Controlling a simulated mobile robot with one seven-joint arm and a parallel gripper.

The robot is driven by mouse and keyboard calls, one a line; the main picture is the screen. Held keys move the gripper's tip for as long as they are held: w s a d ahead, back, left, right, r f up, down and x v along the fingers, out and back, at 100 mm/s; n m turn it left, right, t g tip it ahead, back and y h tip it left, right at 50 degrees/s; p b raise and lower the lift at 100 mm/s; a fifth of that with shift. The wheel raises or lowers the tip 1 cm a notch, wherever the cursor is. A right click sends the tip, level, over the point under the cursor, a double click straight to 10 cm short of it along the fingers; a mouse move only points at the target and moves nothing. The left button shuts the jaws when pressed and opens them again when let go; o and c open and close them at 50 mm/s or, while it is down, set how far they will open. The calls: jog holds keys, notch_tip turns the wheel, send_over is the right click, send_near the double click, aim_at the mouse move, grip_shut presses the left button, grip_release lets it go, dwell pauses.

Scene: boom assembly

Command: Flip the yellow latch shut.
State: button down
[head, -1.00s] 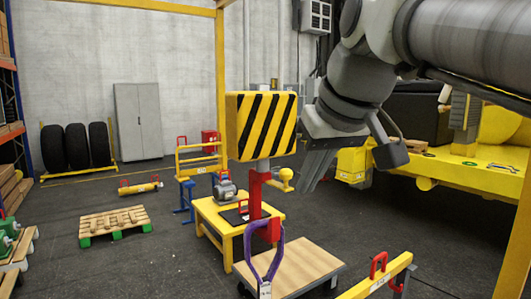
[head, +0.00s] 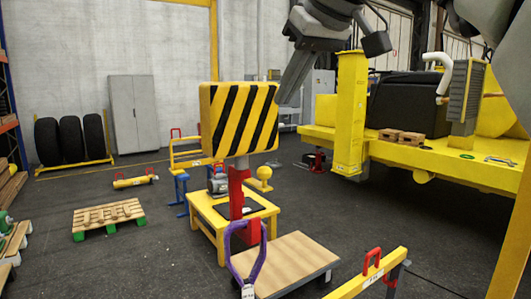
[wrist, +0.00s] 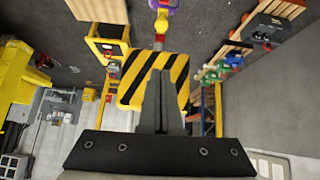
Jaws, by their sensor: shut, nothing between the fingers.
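A yellow-and-black striped hook block (head: 238,120) hangs in the middle of the head view, with a red hook (head: 238,205) below it. The yellow latch (head: 264,174), with a round knob, sticks out to the right of the red hook. A purple sling (head: 247,258) hangs at the hook. My gripper (head: 284,98) is shut and empty, its fingers pointing down by the block's upper right corner, well above the latch. In the wrist view the shut fingers (wrist: 161,74) overlap the striped block (wrist: 140,82); I cannot tell whether they touch it.
A yellow table (head: 212,213) and a wooden-topped trolley (head: 290,262) stand below the hook. A yellow barrier (head: 372,272) is at the front right. A yellow machine deck (head: 455,170) with a yellow post (head: 349,115) fills the right. The floor left of the table is partly clear.

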send_over(267, 173)
notch_tip(267, 173, down, 8)
jog(key=shift+w+a+r, duration=0.1)
jog(key=shift+a+r, duration=0.05)
notch_tip(267, 173, down, 2)
jog(key=shift+f+b, duration=0.1)
jog(key=shift+b, duration=0.2)
jog(key=shift+d+f, duration=0.2)
jog(key=shift+f, duration=0.65)
jog(key=shift+f+b, duration=0.15)
jog(key=shift+b, duration=0.2)
jog(key=shift+a+f+b, duration=0.1)
jog(key=shift+f+b, duration=0.05)
jog(key=shift+b, duration=0.2)
jog(key=shift+s+t+b, duration=0.3)
jog(key=shift+b, duration=0.25)
